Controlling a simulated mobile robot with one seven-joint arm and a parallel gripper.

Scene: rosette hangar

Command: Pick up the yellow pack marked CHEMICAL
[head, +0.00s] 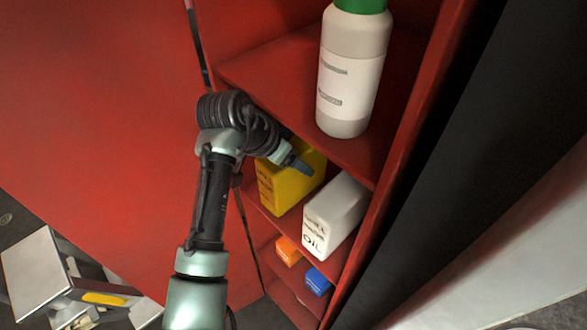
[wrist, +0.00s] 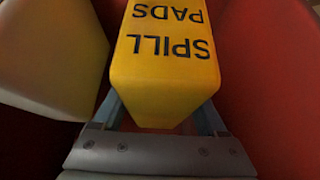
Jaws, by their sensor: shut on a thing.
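The yellow pack (head: 288,188) stands on the middle shelf of the red cabinet, and it fills the centre of the wrist view (wrist: 165,80). The words SPILL PADS show upside down on it in the wrist view; the word CHEMICAL is not readable in either view. My gripper (head: 298,164) is at the top of the pack in the head view. In the wrist view my gripper (wrist: 162,118) has one finger on each side of the pack and is shut on it. Part of the pack's top is hidden by my gripper and the shelf above.
A white pack marked OIL (head: 333,212) stands close to its right. A large white bottle with a green cap (head: 352,75) stands on the shelf above (head: 270,85). Orange (head: 288,250) and blue (head: 318,282) items sit below. The red door (head: 90,130) is at left.

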